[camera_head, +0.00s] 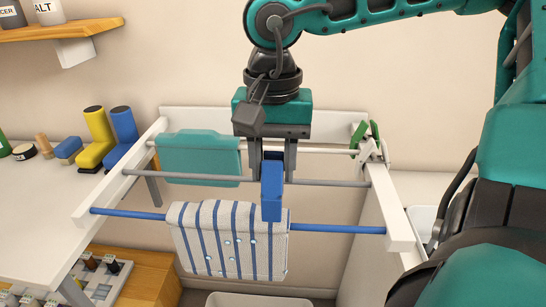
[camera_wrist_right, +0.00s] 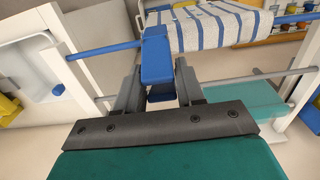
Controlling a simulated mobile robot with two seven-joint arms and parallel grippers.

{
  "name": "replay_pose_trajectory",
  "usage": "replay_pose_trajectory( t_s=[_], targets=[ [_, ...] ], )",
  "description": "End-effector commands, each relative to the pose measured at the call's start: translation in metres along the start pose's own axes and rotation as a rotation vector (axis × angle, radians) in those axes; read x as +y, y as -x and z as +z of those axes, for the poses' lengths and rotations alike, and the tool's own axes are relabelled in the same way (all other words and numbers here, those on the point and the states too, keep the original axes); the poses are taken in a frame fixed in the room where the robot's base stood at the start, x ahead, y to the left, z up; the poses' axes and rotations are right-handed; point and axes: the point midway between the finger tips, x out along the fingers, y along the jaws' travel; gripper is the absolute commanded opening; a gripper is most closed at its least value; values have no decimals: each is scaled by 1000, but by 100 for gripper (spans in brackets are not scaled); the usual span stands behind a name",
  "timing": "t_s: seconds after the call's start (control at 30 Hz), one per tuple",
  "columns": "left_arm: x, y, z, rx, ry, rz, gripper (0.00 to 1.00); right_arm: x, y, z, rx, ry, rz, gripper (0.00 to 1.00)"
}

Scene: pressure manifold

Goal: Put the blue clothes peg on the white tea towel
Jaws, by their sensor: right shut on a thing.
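My right gripper (camera_head: 272,172) is shut on the blue clothes peg (camera_head: 271,192) and points down over the drying rack. The peg also shows between the fingers in the right wrist view (camera_wrist_right: 157,62). The white tea towel (camera_head: 215,245) has blue stripes and hangs over the front blue rod. In the head view the peg's lower end overlaps the towel's upper right part. In the right wrist view its far end is beside the towel's edge (camera_wrist_right: 200,32), at the blue rod. I cannot tell whether they touch. My left gripper is not in view.
A teal cloth (camera_head: 198,158) hangs behind, on the rack's back rail. A grey rail (camera_head: 325,183) crosses close to the gripper. Green and white pegs (camera_head: 365,140) sit at the rack's right side. Yellow and blue boots (camera_head: 98,140) stand on the left worktop.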

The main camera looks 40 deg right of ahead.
Motion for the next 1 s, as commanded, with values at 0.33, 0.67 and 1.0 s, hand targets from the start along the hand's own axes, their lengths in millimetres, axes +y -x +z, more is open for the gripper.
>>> replay_pose_trajectory(
  t_s=[0.33, 0.67, 1.0],
  targets=[
    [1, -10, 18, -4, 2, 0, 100, 0, -28, 0, -1, -1, -1, 13],
    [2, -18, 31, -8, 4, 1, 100, 0, -50, 0, -1, 0, 0, 13],
    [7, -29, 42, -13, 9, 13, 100, 0, -72, 0, 0, 0, -1, 13]
  ],
)
